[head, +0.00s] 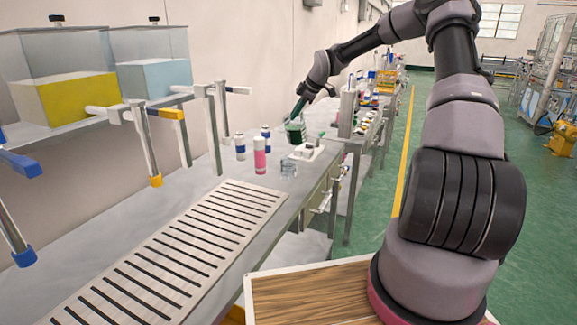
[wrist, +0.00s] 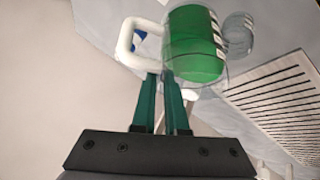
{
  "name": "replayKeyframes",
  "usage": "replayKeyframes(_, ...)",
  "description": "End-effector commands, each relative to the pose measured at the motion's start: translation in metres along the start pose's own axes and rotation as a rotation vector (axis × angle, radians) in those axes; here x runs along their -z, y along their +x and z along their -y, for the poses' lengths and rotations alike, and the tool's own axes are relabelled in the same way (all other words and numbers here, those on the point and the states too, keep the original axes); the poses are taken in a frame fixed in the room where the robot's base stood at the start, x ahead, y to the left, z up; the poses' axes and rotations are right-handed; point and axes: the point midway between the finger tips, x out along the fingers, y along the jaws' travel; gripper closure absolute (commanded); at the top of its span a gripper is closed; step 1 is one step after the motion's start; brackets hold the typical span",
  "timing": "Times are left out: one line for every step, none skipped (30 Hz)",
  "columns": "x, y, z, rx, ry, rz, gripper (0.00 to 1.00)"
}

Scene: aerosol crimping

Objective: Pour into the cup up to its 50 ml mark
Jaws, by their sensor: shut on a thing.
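A clear jug of green liquid (head: 295,132) is held up above the bench, and it also shows in the wrist view (wrist: 193,45). My gripper (wrist: 163,78) is shut on the jug's white handle (wrist: 128,42). In the head view my gripper (head: 299,108) is small and partly merges with the jug. The liquid's level looks slanted against the jug in the wrist view. The clear cup (head: 288,169) stands on the bench below the jug, and beyond it in the wrist view (wrist: 238,30). The cup's marks and any contents are too small to tell.
A pink can (head: 259,155) and blue-and-white cans (head: 240,146) stand left of the cup. A white block (head: 308,151) sits behind it. A slotted plate (head: 190,245) covers the front bench. Tanks with yellow (head: 65,97) and blue liquid (head: 155,77) stand at left.

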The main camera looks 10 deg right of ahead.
Motion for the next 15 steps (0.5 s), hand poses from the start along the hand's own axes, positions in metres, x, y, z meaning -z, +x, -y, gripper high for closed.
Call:
replayKeyframes(0.0005,-0.0009,0.0001,-0.006,-0.004,0.003,1.0)
replayKeyframes(0.0006,-0.0009,0.0002,-0.008,-0.005,0.003,1.0)
replayKeyframes(0.0006,-0.0009,0.0001,-0.009,-0.005,0.003,1.0)
replayKeyframes(0.0006,-0.0008,0.0,-0.009,-0.005,0.003,1.0)
replayKeyframes(0.0006,-0.0008,0.0,-0.008,-0.004,0.003,1.0)
replayKeyframes(0.0006,-0.0008,-0.0001,-0.008,-0.004,0.002,1.0)
replayKeyframes(0.0007,-0.0008,-0.0001,-0.008,-0.004,0.002,1.0)
replayKeyframes(0.0007,-0.0008,-0.0001,-0.008,-0.004,0.002,1.0)
replayKeyframes(0.0007,-0.0008,-0.0001,-0.008,-0.004,0.002,1.0)
replayKeyframes(0.0007,-0.0008,-0.0001,-0.008,-0.004,0.002,1.0)
replayKeyframes(0.0007,-0.0008,-0.0001,-0.008,-0.005,0.002,1.0)
replayKeyframes(0.0009,-0.0006,0.0001,-0.01,-0.006,0.003,1.0)
replayKeyframes(0.001,-0.0002,0.0006,-0.014,-0.01,0.006,1.0)
replayKeyframes(0.0013,0.0004,0.0011,-0.021,-0.016,0.009,1.0)
replayKeyframes(0.0014,0.0015,0.0025,-0.032,-0.026,0.015,1.0)
